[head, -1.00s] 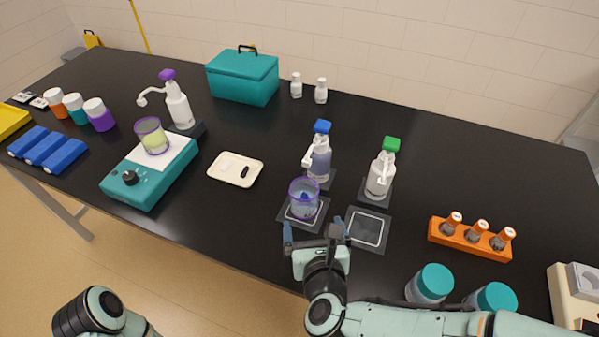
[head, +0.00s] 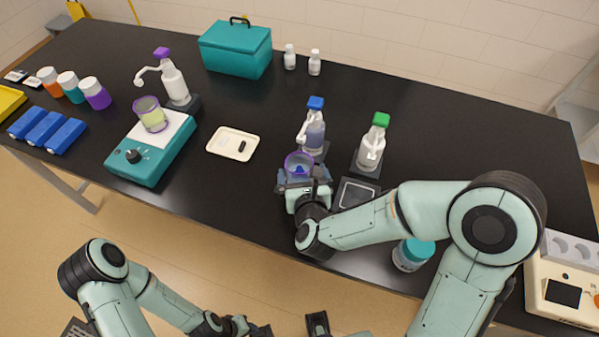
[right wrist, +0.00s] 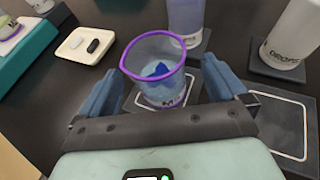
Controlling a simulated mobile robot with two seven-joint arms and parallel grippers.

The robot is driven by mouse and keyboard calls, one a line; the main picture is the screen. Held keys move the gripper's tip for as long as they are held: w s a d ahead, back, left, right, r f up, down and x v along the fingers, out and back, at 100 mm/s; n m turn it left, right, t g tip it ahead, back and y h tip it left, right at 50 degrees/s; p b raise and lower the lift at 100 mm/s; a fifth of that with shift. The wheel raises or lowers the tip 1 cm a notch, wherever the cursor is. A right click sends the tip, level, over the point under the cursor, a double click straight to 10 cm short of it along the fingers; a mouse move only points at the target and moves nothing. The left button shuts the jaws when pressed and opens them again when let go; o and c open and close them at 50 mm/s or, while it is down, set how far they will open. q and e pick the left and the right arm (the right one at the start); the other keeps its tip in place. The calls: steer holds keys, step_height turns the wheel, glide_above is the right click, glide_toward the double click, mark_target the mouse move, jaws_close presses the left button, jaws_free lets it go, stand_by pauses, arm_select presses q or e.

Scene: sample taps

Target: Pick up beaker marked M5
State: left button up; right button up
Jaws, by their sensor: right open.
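A clear beaker (head: 299,161) with a purple rim and something blue inside stands upright on a dark pad in front of the blue-capped dispenser bottle. It is large in the right wrist view (right wrist: 158,72), where a partly hidden label starting with M shows low on its side. My right gripper (right wrist: 165,90) is open, with one blue finger on each side of the beaker, not closed on it. In the head view my right gripper (head: 304,182) hides the beaker's lower part. Dark parts of my left arm show at the bottom edge; its jaws are unclear.
A similar beaker (head: 152,119) with yellow-green liquid stands on a teal stirrer (head: 130,162). The blue-capped bottle (head: 313,135) and green-capped bottle (head: 371,150) stand close behind. An empty pad (head: 357,192) lies to the right, a white tray (head: 222,145) to the left.

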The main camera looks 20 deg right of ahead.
mark_target(298, 158)
steer(key=shift+w, duration=0.5)
steer(key=p+x, duration=0.1)
steer(key=x, duration=0.3)
steer(key=shift+w+r+p, duration=0.1)
steer(key=shift+w+p, duration=0.1)
steer(key=shift+p, duration=0.15)
steer(key=shift+s+a, duration=0.1)
steer(key=shift+c, duration=0.7)
steer(key=c, duration=1.1)
arm_select(q)
steer(key=shift+w+r, duration=0.3)
steer(key=shift+r, duration=0.25)
steer(key=shift+w+r, duration=0.25)
steer(key=shift+r, duration=0.25)
arm_select(e)
steer(key=shift+r, duration=0.15)
